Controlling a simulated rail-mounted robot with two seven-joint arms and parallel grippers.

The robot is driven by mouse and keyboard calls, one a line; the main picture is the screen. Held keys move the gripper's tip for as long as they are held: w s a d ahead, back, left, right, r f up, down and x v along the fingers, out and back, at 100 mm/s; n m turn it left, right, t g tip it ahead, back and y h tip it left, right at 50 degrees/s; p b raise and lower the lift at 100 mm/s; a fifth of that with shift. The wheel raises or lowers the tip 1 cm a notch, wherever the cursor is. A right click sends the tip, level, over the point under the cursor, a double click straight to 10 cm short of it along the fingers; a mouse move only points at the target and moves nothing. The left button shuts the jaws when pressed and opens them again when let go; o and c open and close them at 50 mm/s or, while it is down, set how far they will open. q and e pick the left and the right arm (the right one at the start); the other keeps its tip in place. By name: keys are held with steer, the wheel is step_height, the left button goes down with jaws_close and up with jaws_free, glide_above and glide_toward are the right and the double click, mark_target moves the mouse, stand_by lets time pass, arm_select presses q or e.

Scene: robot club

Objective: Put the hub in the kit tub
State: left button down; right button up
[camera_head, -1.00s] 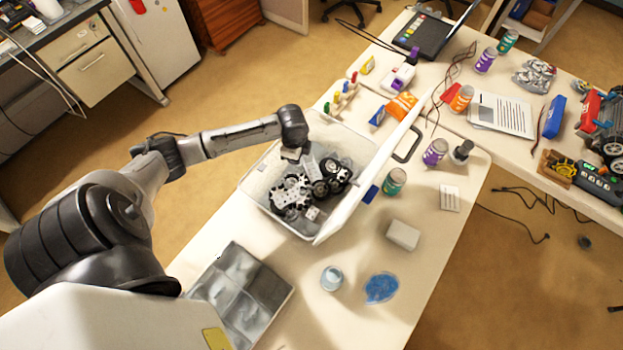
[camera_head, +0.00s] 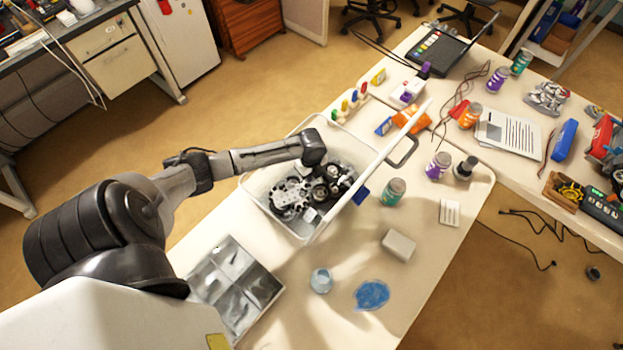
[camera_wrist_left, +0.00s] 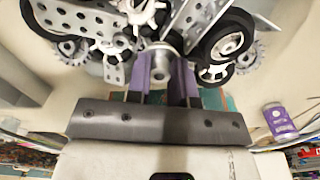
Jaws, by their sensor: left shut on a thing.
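The kit tub (camera_head: 272,222) is a pale translucent box on the near table, with its white lid (camera_head: 372,172) standing open along its right side. It holds black wheels, white gears and perforated metal plates. My left gripper (camera_head: 318,168) is over the tub's opening, pointing down close to the parts; its fingers are mostly hidden in the head view. In the left wrist view its purple fingers (camera_wrist_left: 160,76) are shut on a small grey round piece, the hub (camera_wrist_left: 158,54). The hub is right against or just above the heaped parts; I cannot tell which. My right gripper is out of view.
A grey divided tray (camera_head: 262,300) lies at the near left. A blue cup (camera_head: 321,281), a blue patch (camera_head: 371,295) and a white block (camera_head: 398,245) lie in front of the tub. Cans (camera_head: 393,191) stand right of the lid.

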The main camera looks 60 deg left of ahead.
arm_select(q)
steer(key=shift+f, duration=1.85)
steer(key=shift+f, duration=0.15)
steer(key=c, duration=1)
jaws_free()
step_height(320, 180, up, 12)
steer(key=shift+r, duration=0.15)
